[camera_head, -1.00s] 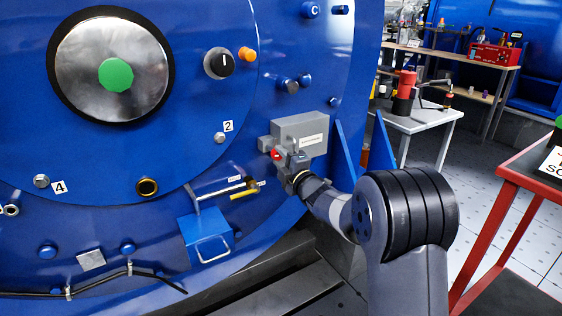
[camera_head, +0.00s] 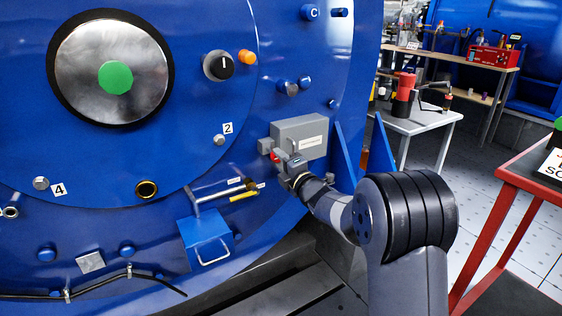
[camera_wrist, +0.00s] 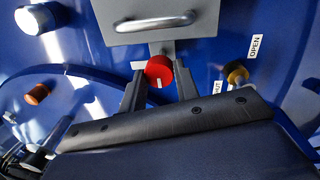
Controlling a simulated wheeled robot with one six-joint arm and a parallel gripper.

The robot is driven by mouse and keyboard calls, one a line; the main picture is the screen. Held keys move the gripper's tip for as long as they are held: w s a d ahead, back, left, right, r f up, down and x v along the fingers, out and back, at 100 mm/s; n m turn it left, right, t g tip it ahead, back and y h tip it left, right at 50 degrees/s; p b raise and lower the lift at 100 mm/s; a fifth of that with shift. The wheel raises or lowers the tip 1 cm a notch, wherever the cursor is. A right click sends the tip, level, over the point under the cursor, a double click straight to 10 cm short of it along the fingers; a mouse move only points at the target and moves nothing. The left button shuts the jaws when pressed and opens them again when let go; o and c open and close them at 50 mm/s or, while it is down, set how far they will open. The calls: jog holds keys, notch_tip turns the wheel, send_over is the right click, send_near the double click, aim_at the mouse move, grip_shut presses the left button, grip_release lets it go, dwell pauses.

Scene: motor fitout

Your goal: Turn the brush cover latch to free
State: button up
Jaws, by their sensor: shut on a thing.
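The brush cover (camera_head: 299,137) is a grey box with a white label on the blue motor face. In the wrist view the cover (camera_wrist: 160,22) shows its silver bar handle. The latch, a red round knob (camera_wrist: 159,71) with a white mark, sits just below the box there. In the head view only a bit of the red latch (camera_head: 275,156) shows beside my gripper. My gripper (camera_wrist: 159,82) has one dark finger on each side of the knob and is shut on it. The exact finger contact is partly hidden.
A yellow-handled valve (camera_head: 244,196) and a blue box with a wire handle (camera_head: 207,240) are below left of my gripper. In the wrist view an "OPEN" label (camera_wrist: 255,46) stands near a brass fitting. A blue rib (camera_head: 346,157) stands right of the cover.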

jog(key=o, duration=1)
jog(key=shift+a, duration=0.1)
jog(key=p+v, duration=0.2)
jog(key=v, duration=0.9)
jog(key=shift+w, duration=0.15)
jog(key=b+x, duration=0.2)
jog(key=x, duration=0.8)
jog(key=shift+w+a, duration=0.25)
